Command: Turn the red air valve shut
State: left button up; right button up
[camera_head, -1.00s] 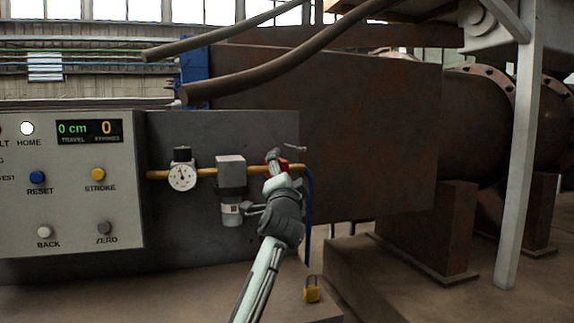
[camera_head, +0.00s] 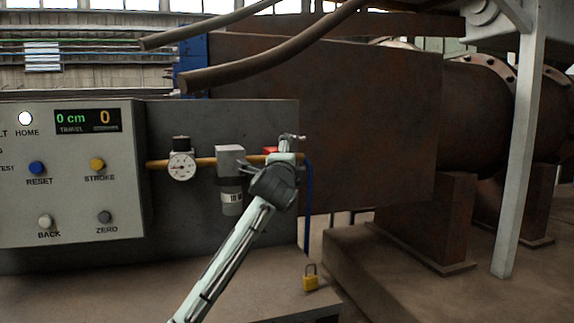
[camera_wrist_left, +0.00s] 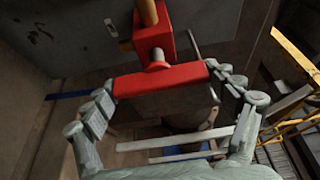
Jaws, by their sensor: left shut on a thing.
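The red air valve sits on the yellow pipe at the right of the dark panel. In the head view a small part of its red (camera_head: 269,150) shows beside my left gripper (camera_head: 287,151), which hides the rest. In the left wrist view the red handle (camera_wrist_left: 160,80) lies crosswise to the pipe, below the red valve body (camera_wrist_left: 154,38). The fingers of my left gripper (camera_wrist_left: 166,85) are at the handle's two ends, shut on it. My right gripper is not in view.
A pressure gauge (camera_head: 181,167) and a grey filter unit (camera_head: 230,160) sit on the pipe (camera_head: 205,162) left of the valve. A blue hose (camera_head: 308,205) hangs at the right. A yellow padlock (camera_head: 311,279) stands on the ledge below. A control box (camera_head: 70,180) is at left.

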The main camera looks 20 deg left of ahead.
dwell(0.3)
pick_arm(q)
jog(key=o, duration=1)
jog(key=v, duration=1.2)
jog(key=shift+w, duration=0.1)
jog(key=x, duration=1.1)
jog(key=shift+w+a, duration=0.1)
jog(key=shift+w, duration=0.3)
